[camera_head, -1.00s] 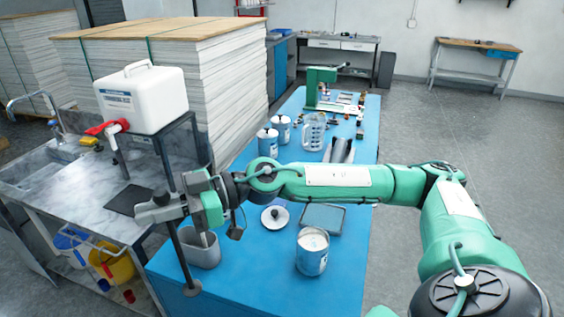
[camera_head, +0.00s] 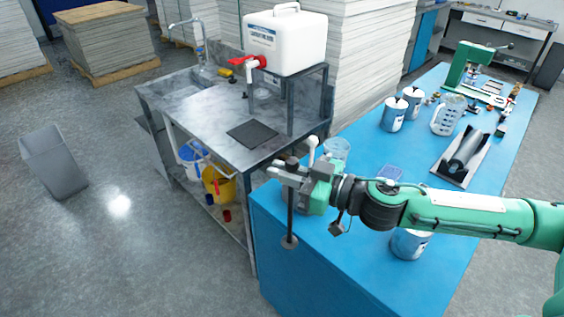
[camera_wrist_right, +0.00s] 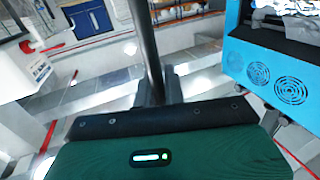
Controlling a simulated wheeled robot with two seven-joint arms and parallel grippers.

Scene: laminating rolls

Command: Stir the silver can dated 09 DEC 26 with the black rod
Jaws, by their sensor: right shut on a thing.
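My right gripper (camera_head: 290,172) is shut on the black rod (camera_head: 291,212), which hangs upright with a round disc at its lower end, near the blue table's left edge. The rod also shows in the right wrist view (camera_wrist_right: 147,50), rising between the fingers. Two silver cans, one nearer (camera_head: 394,115) and one farther (camera_head: 413,101), stand together on the table beyond my right arm. Another silver can (camera_head: 410,244) stands nearer, its top partly hidden by my arm. No date is readable on any can. My left gripper is out of view.
The blue table (camera_head: 345,262) also holds a clear jug (camera_head: 448,115), a tray with a dark roll (camera_head: 464,156) and a clear cup (camera_head: 337,150). A marble sink bench (camera_head: 215,118) with a white water tank (camera_head: 285,42) stands left. Floor at left is mostly open.

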